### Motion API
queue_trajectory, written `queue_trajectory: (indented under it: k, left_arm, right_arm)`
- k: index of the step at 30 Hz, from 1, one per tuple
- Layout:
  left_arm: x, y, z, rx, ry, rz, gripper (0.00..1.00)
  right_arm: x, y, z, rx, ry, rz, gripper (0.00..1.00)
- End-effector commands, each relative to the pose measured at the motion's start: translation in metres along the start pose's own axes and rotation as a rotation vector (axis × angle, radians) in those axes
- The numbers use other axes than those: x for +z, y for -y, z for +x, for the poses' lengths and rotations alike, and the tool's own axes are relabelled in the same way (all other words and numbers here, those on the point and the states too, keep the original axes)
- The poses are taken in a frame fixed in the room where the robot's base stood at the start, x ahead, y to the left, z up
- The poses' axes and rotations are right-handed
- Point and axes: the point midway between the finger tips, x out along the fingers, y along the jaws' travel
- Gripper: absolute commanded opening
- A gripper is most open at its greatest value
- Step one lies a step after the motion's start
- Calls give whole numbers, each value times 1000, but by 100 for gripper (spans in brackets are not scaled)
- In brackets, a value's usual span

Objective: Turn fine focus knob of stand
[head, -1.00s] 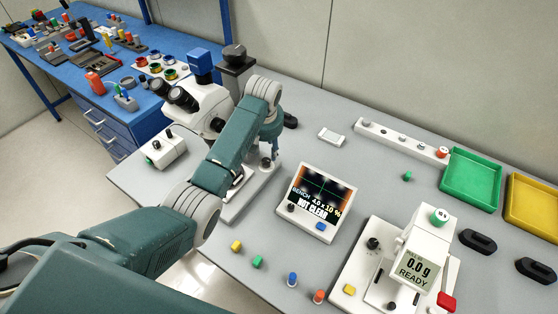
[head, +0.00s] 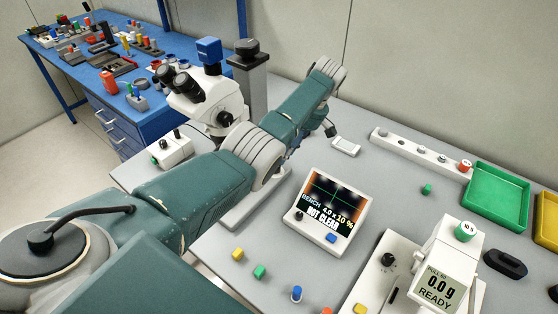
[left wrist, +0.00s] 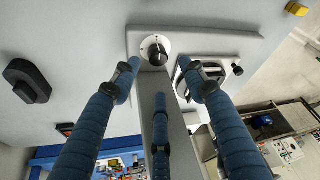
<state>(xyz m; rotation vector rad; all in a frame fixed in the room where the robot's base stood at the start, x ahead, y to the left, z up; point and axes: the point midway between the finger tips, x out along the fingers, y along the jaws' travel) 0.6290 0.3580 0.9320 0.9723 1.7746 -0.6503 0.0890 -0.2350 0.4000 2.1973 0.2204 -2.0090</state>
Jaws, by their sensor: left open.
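The microscope (head: 210,98) is white with black eyepieces and a blue block on top, beside the grey stand column (head: 252,85) with a black cap (head: 246,47). In the left wrist view a black knob on a white marked dial (left wrist: 155,50) sits on a grey part of the stand (left wrist: 153,88). My left gripper (left wrist: 158,85) is open, its blue fingers spread around the line to the knob; I see no contact. In the head view my left gripper (head: 328,128) shows only in part, behind my arm and right of the column. My right gripper is not in view.
A monitor (head: 325,208) reading "NOT CLEAR" stands in front of my arm. Small coloured pieces (head: 260,271) lie near the front edge.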

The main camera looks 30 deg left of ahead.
Motion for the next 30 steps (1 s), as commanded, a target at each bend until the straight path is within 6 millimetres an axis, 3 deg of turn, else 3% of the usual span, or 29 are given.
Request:
queue_trajectory:
  k: [9, 22, 28, 30]
  left_arm:
    - [0, 0, 51, -1, 0, 1, 43]
    - [0, 0, 62, 2, 1, 1, 43]
    - [0, 0, 62, 0, -1, 1, 3]
    - [-1, 0, 62, -1, -2, 1, 1]
  right_arm:
    - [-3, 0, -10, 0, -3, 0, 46]
    - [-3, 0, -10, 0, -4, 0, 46]
    - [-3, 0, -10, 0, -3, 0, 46]
    - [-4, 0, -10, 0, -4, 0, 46]
